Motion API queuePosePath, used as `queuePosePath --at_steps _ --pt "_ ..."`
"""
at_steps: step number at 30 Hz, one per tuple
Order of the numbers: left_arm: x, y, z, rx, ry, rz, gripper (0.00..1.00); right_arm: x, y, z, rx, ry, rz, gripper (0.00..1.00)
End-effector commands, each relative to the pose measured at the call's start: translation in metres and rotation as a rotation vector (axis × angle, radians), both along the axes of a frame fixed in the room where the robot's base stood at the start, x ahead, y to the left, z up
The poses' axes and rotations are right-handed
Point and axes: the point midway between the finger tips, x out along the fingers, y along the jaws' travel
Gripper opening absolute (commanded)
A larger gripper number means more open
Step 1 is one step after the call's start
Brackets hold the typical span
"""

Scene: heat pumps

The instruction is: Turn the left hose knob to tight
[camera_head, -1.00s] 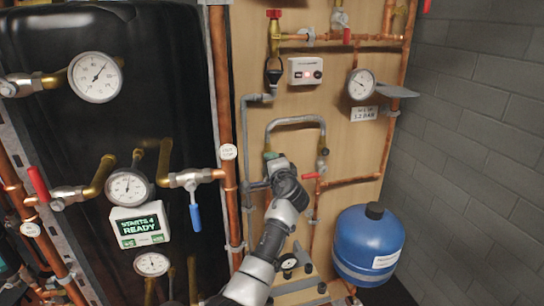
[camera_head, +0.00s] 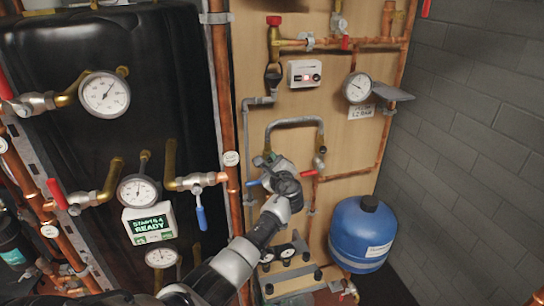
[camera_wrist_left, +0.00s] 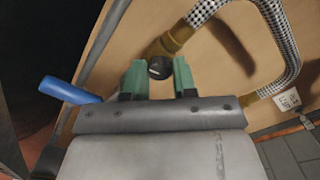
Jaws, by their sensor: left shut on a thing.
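The braided grey hose (camera_head: 294,122) arches as an upside-down U on the wooden board, and it also shows in the wrist view (camera_wrist_left: 282,40). At its left end is a brass fitting (camera_wrist_left: 176,38) with a small black knob (camera_wrist_left: 158,68). My left gripper (camera_head: 268,160) is at this left end in the head view. In the wrist view its green fingertips (camera_wrist_left: 159,78) are shut on the knob, one on each side. The gripper hides the knob in the head view. The knob's marking is too small to read. My right gripper is not in view.
A blue lever (camera_wrist_left: 69,90) sticks out just left of the gripper. A red lever (camera_head: 309,173) is to its right. A copper pipe (camera_head: 224,100) runs upright to the left. A blue tank (camera_head: 364,240) stands at lower right.

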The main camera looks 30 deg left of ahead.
Motion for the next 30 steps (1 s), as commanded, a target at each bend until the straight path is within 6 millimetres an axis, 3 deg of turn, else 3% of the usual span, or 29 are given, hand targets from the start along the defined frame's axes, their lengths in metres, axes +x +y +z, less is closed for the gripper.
queuePosePath --at_steps 10,29,30 --pt "0.000 0.001 0.002 0.112 0.132 0.001 0.03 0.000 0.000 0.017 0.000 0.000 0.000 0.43" --pt "0.000 0.001 0.000 0.142 0.165 0.001 0.03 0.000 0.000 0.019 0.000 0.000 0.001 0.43" --pt "0.000 0.001 0.000 0.142 0.165 0.001 0.32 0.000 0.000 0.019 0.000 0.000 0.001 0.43"
